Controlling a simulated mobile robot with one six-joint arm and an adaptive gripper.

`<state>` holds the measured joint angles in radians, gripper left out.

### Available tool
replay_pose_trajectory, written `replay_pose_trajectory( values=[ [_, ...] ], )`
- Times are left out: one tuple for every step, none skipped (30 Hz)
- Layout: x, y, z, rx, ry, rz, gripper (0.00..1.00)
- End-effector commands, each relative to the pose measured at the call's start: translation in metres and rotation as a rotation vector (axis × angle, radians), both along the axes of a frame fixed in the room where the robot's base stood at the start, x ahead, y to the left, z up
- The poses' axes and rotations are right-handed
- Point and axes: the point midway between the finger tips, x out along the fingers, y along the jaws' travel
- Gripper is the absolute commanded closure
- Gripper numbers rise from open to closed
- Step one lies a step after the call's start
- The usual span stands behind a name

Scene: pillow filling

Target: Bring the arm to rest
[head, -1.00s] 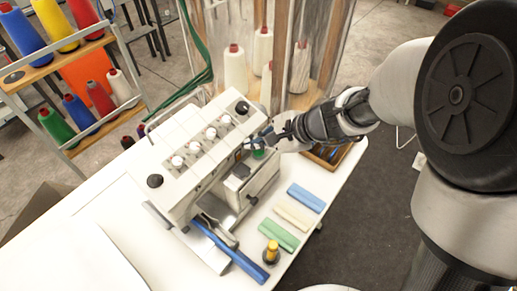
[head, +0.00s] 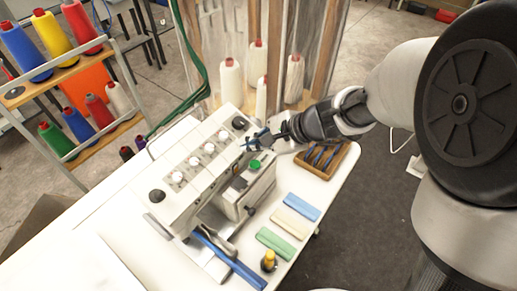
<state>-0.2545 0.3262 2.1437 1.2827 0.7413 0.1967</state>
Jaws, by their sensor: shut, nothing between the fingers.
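My gripper (head: 262,140) is at the end of my arm, which reaches in from the right. It is shut and empty, just above the right end of the white sewing machine (head: 190,185). A green button (head: 254,164) on the machine shows just below the gripper, apart from it. The small size of the fingers in this view hides their detail.
The machine stands on a white table (head: 318,235). Blue (head: 303,206), cream (head: 291,224) and green (head: 276,243) blocks and a small yellow-topped item (head: 269,261) lie in front. A wooden tray (head: 336,162) is behind. A spool rack (head: 75,85) stands left, white cones (head: 231,82) at the back.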

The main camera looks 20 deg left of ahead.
Motion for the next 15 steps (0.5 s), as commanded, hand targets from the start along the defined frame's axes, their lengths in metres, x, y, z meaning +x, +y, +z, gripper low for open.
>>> replay_pose_trajectory(
  values=[
    [0.000,0.000,0.000,0.000,0.000,0.000,1.00],
    [0.000,0.000,0.000,0.000,0.000,0.000,1.00],
    [0.000,0.000,0.000,0.000,0.000,0.000,1.00],
    [0.000,0.000,0.000,0.000,0.000,0.000,1.00],
    [0.000,0.000,0.000,0.000,0.000,0.000,1.00],
    [-0.001,-0.001,0.000,-0.001,-0.003,0.002,1.00],
    [-0.001,-0.002,0.001,-0.004,-0.008,0.007,1.00],
    [-0.003,-0.004,0.003,-0.008,-0.017,0.016,1.00],
    [-0.006,-0.008,0.006,-0.017,-0.036,0.034,1.00],
    [-0.010,-0.012,0.008,-0.028,-0.054,0.052,1.00],
    [-0.015,-0.017,0.012,-0.041,-0.078,0.076,1.00],
    [-0.023,-0.026,0.016,-0.064,-0.114,0.114,1.00],
    [-0.029,-0.034,0.020,-0.087,-0.145,0.144,1.00],
    [-0.037,-0.043,0.023,-0.114,-0.178,0.179,1.00],
    [-0.049,-0.056,0.026,-0.154,-0.225,0.229,1.00]
  ],
)
